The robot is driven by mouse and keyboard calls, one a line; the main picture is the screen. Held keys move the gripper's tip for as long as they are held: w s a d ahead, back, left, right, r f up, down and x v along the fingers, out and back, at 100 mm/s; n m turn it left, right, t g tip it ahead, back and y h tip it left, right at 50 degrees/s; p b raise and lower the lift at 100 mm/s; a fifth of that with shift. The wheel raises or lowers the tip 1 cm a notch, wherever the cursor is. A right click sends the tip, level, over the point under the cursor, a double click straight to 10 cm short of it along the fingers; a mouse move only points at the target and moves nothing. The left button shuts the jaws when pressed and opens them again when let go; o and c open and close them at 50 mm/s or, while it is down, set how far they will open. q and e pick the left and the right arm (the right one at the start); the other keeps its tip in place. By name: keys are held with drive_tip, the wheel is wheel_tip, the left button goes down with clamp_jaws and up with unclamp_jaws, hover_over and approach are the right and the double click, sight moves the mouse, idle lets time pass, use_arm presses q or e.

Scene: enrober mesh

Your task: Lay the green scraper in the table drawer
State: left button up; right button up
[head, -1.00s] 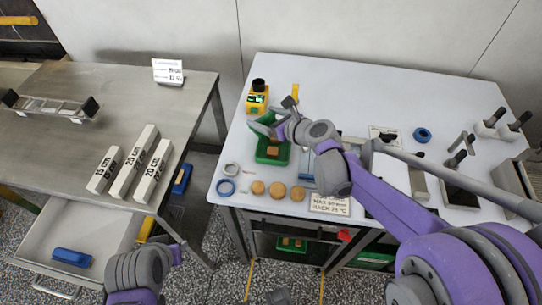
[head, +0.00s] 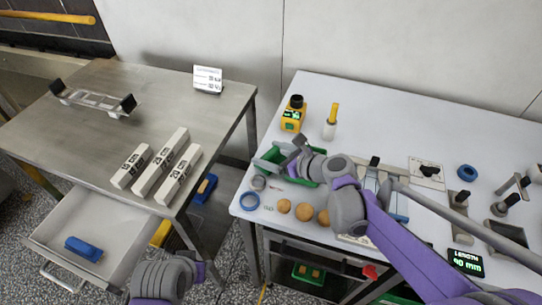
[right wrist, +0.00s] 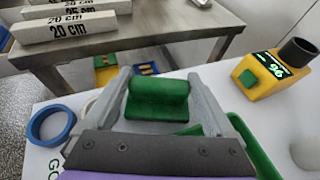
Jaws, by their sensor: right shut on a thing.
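My right gripper (head: 299,146) is over the green tray (head: 264,166) on the white table. In the right wrist view its fingers (right wrist: 158,92) are shut on the green scraper (right wrist: 158,103), whose rounded green handle shows between them.
White length blocks (head: 158,165) lie on the steel table (head: 105,130) above the drawer. A gap separates it from the white table (head: 350,110). Near the tray are a yellow device (head: 293,117), a blue tape ring (head: 249,201) and several round brown pieces (head: 284,206). The drawer's back part is bare.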

drive_tip(key=shift+f, duration=0.4)
drive_tip(key=shift+f, duration=0.15)
drive_tip(key=o, duration=1.1)
